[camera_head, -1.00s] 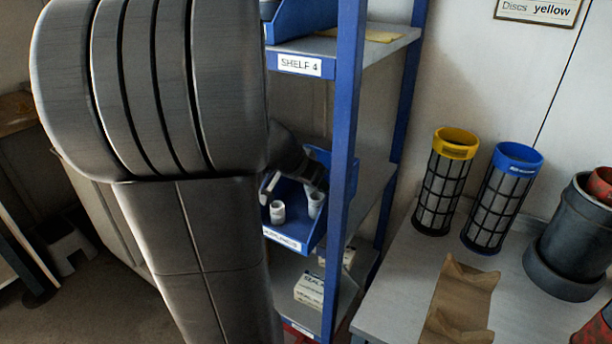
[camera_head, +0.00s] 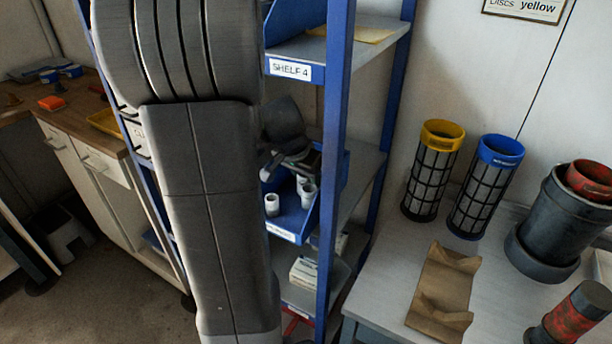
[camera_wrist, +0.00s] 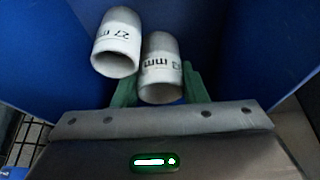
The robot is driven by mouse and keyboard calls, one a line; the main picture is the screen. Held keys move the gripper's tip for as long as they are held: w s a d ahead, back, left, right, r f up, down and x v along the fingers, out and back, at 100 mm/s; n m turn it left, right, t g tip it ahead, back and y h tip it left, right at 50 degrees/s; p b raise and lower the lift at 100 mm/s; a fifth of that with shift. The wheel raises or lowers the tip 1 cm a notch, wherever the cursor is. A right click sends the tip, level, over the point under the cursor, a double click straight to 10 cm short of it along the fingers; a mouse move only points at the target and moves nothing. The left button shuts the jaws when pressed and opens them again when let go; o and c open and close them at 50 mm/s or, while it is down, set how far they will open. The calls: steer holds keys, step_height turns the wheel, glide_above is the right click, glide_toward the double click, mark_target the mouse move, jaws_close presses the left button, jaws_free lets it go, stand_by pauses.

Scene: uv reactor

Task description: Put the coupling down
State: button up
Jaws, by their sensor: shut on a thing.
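My gripper (camera_wrist: 157,88) is shut on a white coupling (camera_wrist: 161,62), with its green fingers on either side of it in the wrist view. The coupling's print ends in "mm"; its number is partly unclear. A second white coupling (camera_wrist: 117,48), marked "27 mm", is just left of it, very close or touching; I cannot tell which. In the head view, white couplings (camera_head: 272,204) and (camera_head: 308,194) stand in the blue bin (camera_head: 284,233) on the shelf, with another white piece behind, partly hidden. My wrist is above the bin and hides the fingers there.
The blue rack post (camera_head: 335,130) stands close to the right of the bin, with the "SHELF 4" board (camera_head: 291,70) above. White boxes (camera_head: 304,272) lie on the shelf below. The bench at right holds mesh cylinders (camera_head: 434,170) and a brown cradle (camera_head: 443,290).

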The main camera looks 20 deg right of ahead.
steer(key=shift+f, duration=0.2)
steer(key=o, duration=1)
steer(key=shift+r, duration=0.1)
steer(key=shift+c, duration=0.2)
steer(key=shift+a+r, duration=0.1)
steer(key=shift+r, duration=0.4)
steer(key=s+a+r+b, duration=0.1)
steer(key=s+a+r, duration=0.3)
steer(key=s+a, duration=0.4)
steer(key=a, duration=0.3)
steer(key=shift+s, duration=0.2)
